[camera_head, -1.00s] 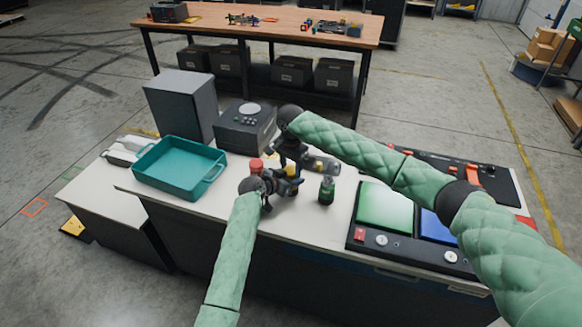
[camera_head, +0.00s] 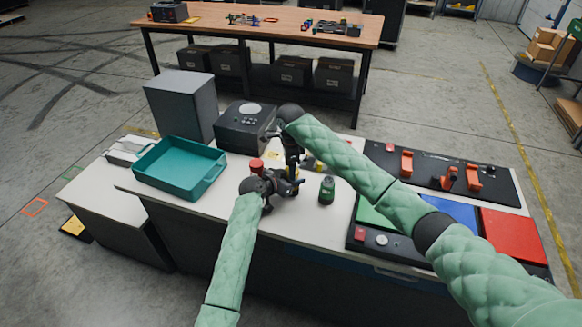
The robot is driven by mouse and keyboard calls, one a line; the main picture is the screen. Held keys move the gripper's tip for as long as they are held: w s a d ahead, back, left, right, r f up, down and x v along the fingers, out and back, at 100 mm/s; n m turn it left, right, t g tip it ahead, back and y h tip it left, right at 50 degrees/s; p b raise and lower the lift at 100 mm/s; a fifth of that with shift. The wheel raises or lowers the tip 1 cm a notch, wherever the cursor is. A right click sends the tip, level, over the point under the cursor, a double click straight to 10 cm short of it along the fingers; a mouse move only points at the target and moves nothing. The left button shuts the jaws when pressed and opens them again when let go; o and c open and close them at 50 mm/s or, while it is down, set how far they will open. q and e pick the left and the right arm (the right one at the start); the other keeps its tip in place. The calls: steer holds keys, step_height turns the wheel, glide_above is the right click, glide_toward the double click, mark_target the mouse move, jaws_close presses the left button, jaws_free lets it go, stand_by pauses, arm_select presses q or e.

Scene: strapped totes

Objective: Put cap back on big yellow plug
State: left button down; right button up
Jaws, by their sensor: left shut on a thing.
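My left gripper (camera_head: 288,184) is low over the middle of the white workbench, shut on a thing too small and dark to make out. My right gripper (camera_head: 292,158) points down just above and behind it, close to it. I cannot tell whether its jaws are open or shut. A small yellow piece (camera_head: 273,155) shows on the bench left of my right gripper. Another yellow bit (camera_head: 318,165) shows beside my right forearm, partly hidden. I cannot tell which is the big yellow plug, and I cannot make out its cap.
A teal tray (camera_head: 180,166) is at the left, with a dark device (camera_head: 246,128) behind. A panel with coloured pads (camera_head: 513,236) fills the right side.

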steer(key=shift+s, duration=0.1)
steer(key=shift+r, duration=2.2)
steer(key=shift+c, duration=0.4)
